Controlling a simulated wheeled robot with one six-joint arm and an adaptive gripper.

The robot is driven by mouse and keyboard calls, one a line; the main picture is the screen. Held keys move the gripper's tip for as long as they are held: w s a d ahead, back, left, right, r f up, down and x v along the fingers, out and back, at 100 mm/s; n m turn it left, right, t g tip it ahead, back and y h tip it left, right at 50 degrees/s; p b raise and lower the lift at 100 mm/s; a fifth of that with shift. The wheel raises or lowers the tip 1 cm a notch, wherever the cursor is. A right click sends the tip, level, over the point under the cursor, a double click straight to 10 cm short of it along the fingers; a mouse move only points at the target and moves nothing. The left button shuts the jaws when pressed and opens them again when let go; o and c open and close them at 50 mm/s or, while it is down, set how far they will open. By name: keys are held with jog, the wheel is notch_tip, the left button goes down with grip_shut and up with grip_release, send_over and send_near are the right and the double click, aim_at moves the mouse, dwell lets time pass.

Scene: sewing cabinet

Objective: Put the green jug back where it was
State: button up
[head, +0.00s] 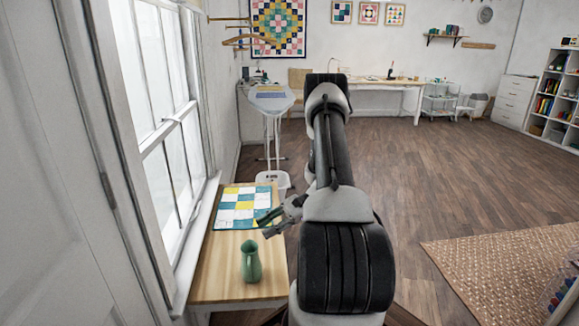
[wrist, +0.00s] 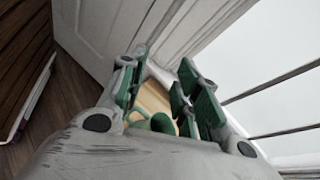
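The green jug (head: 250,262) stands upright on a light wooden table (head: 222,289) under the window, near the table's front end. My gripper (head: 264,228) is above the table, behind the jug and slightly to its right in the head view, apart from it. In the wrist view my gripper (wrist: 160,68) has its two green-padded fingers spread with a gap between them. Part of the jug (wrist: 162,122) shows low between the fingers, partly hidden by my gripper's body. Nothing is held.
A patchwork quilt piece (head: 240,206) in teal, yellow and white lies flat on the table behind the jug. The window (head: 165,140) borders the table on the left. An ironing board (head: 271,98) stands farther back. Open wooden floor (head: 460,180) lies to the right.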

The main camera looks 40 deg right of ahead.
jog(key=s+a+r+n+g+h, duration=0.1)
jog(key=s+a+r+n+h, duration=0.15)
jog(key=r, duration=0.55)
jog(key=s+a+r+n+g+h, duration=0.2)
jog(key=s+a+r+n, duration=0.15)
jog(key=r, duration=0.45)
jog(key=s+a+r+n+g+h, duration=0.1)
jog(key=s+a+r+n+h, duration=0.25)
jog(key=r, duration=0.45)
jog(key=s+r+n+t+h, duration=0.4)
jog(key=s+r+n, duration=0.4)
jog(key=s, duration=0.5)
jog(key=shift+d+r+t+h, duration=0.25)
jog(key=shift+r+t+h, duration=0.15)
jog(key=shift+r+h, duration=0.3)
